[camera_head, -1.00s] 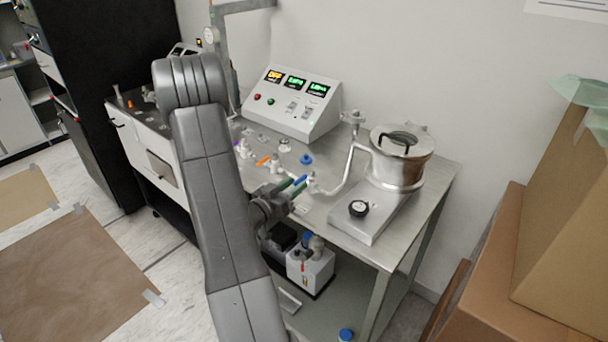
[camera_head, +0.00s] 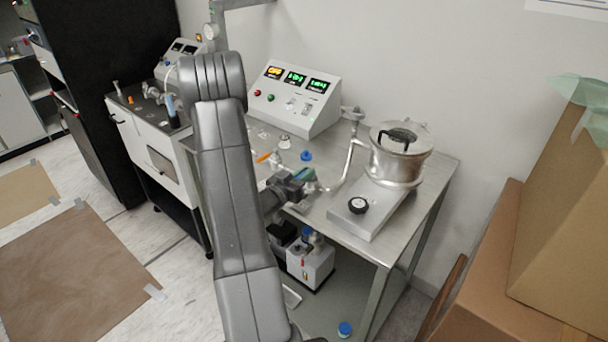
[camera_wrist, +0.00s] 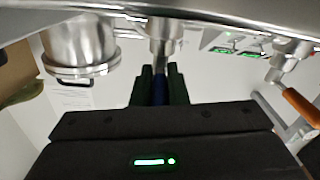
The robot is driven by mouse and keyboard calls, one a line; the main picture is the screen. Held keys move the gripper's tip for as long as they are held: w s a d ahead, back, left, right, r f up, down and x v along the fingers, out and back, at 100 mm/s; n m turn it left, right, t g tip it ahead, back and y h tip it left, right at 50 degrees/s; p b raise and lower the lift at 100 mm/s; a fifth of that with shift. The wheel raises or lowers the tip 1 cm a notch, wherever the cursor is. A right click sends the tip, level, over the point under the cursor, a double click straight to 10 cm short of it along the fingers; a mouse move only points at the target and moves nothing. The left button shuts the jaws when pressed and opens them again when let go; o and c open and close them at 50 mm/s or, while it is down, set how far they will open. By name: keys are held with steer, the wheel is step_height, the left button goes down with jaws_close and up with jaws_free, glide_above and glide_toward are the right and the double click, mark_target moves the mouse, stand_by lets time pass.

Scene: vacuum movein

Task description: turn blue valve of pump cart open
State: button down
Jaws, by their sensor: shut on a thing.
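My gripper (camera_head: 304,176) is at the steel pump cart (camera_head: 345,222), just left of the bent pipe that leads to the metal chamber. In the wrist view its two green fingers (camera_wrist: 160,88) are closed on the blue valve handle (camera_wrist: 159,92), one on each side. The handle hangs in line with a metal valve body (camera_wrist: 163,35) in that view. In the head view the fingers and wrist hide most of the handle, so its exact angle is hard to tell.
An orange handle (camera_wrist: 300,104) is beside the gripper in the wrist view. The lidded metal chamber (camera_head: 397,166) stands at the right, with a control box (camera_head: 293,100) behind. Cardboard boxes (camera_head: 500,255) stand right of the cart. The floor at left is open.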

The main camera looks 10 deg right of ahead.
steer(key=shift+b, duration=0.35)
steer(key=shift+s+d+f+n+t+y+b, duration=0.1)
steer(key=shift+f+n+t+y+b, duration=0.1)
steer(key=shift+n+t+y+b, duration=0.25)
steer(key=shift+s+d+n+t+y+b, duration=0.15)
steer(key=shift+n+t+y+b, duration=0.4)
steer(key=shift+b, duration=0.65)
steer(key=t+y+b, duration=0.1)
steer(key=n+b, duration=0.1)
steer(key=b, duration=0.1)
steer(key=shift+s+d+t+y, duration=0.2)
steer(key=shift+d+t+y, duration=0.05)
steer(key=shift+t+y, duration=0.15)
steer(key=shift+d+r+n+t+y+b, duration=0.1)
steer(key=shift+r+n+t+y+b, duration=0.15)
steer(key=shift+n+t+y+b, duration=0.45)
steer(key=c, duration=1.4)
jaws_free()
steer(key=shift+c, duration=0.2)
